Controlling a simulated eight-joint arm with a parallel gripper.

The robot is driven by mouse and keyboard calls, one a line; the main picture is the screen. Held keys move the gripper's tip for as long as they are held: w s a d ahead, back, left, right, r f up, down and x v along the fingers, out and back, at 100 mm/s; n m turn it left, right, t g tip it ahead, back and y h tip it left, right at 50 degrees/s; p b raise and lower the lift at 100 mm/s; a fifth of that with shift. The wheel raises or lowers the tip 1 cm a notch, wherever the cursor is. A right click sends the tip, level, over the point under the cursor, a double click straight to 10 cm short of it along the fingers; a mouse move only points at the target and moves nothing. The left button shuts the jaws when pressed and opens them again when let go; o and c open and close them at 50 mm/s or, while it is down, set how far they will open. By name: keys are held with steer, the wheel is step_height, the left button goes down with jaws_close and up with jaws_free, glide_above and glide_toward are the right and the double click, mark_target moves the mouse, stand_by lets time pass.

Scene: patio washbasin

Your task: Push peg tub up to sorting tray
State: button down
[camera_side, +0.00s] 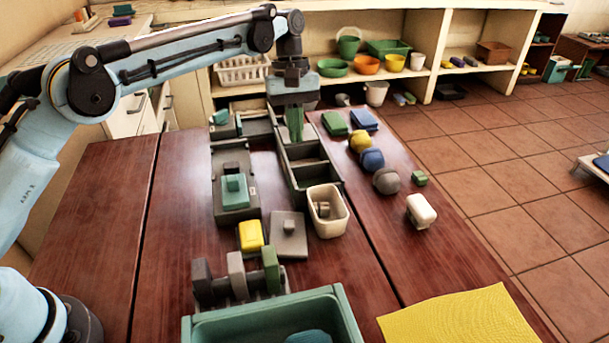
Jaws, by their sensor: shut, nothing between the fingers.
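A cream tub (341,222) with light brown pegs inside stands upright on the wooden table. I take it to be the peg tub. A long dark grey tray with compartments (293,178), apparently the sorting tray, lies just behind it. The tub's back rim overlaps the tray's near end in the picture, and I cannot tell whether they touch. My gripper (295,138) is shut and points down over the far part of the tray, away from the tub. Its narrow green fingers are close together, and their tips are hard to make out.
A grey lidded box (234,212), a yellow block (250,236) and a grey knobbed plate (289,243) are left of the tub. A green bin (344,318) and yellow cloth (460,318) are in front. Bare table lies right of the tub.

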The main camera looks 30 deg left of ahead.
mark_target(306, 188)
steer(key=x, duration=0.7)
steer(key=shift+s+d+r, duration=0.2)
steer(key=shift+s+d, duration=1.2)
steer(key=shift+d, duration=0.05)
steer(key=shift+s+d, duration=0.65)
